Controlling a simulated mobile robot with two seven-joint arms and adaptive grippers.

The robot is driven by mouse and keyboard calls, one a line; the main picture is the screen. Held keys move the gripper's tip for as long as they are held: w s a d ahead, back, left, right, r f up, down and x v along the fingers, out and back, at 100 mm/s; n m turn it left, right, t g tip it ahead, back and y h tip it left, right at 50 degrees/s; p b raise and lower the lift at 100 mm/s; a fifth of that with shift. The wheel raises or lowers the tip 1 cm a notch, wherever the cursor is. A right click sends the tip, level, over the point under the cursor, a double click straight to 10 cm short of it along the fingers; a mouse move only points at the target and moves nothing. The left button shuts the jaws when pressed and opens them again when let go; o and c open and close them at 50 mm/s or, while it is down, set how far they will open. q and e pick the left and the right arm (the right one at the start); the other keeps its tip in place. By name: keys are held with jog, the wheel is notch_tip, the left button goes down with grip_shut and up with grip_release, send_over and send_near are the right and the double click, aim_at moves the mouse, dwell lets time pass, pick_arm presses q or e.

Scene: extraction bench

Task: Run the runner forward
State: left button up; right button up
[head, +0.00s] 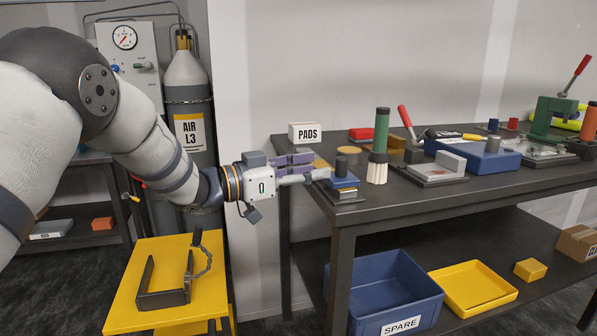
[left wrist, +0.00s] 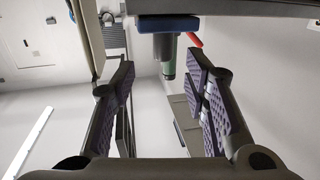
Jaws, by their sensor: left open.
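A small blue block (head: 343,184) sits on a low grey metal base (head: 345,197) near the bench's left front corner. It looks like the runner, but I cannot tell for certain. My left gripper (head: 318,168) is open, just left of the block, with its fingers pointing right towards it. In the left wrist view the open fingers (left wrist: 160,75) stand at either side with nothing between them. A blue part (left wrist: 168,23) shows beyond them at the top. Part of the block is hidden by the lower finger in the head view. My right gripper is not in view.
A green-handled brush (head: 380,145) stands just right of the block. A red-handled clamp fixture (head: 437,172) is further right, before a blue box (head: 478,155). A white PADS box (head: 305,132) stands behind. A yellow stand (head: 127,297) with a metal bracket is below my left arm.

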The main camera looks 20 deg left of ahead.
pick_arm(q)
jog(key=v, duration=0.4)
jog(key=shift+s, duration=0.1)
jog(key=s+f+n+g+y, duration=0.1)
jog(key=s+f+n+y, duration=0.2)
jog(key=f, duration=0.8)
jog(key=s+f+n+y, duration=0.3)
jog(key=f, duration=0.8)
jog(key=s+f+n+g+y+p, duration=0.1)
jog(key=s+f+n+g+y, duration=0.2)
jog(key=s+f, duration=0.8)
jog(key=s+a+f+g+y, duration=0.1)
jog(key=s+g, duration=0.4)
jog(key=s, duration=1.3)
jog(key=s+a+f+g+y+p, duration=0.1)
jog(key=s+f+g, duration=0.5)
jog(key=s, duration=1.2)
jog(key=shift+a+y, duration=0.25)
jog(key=shift+y, duration=0.65)
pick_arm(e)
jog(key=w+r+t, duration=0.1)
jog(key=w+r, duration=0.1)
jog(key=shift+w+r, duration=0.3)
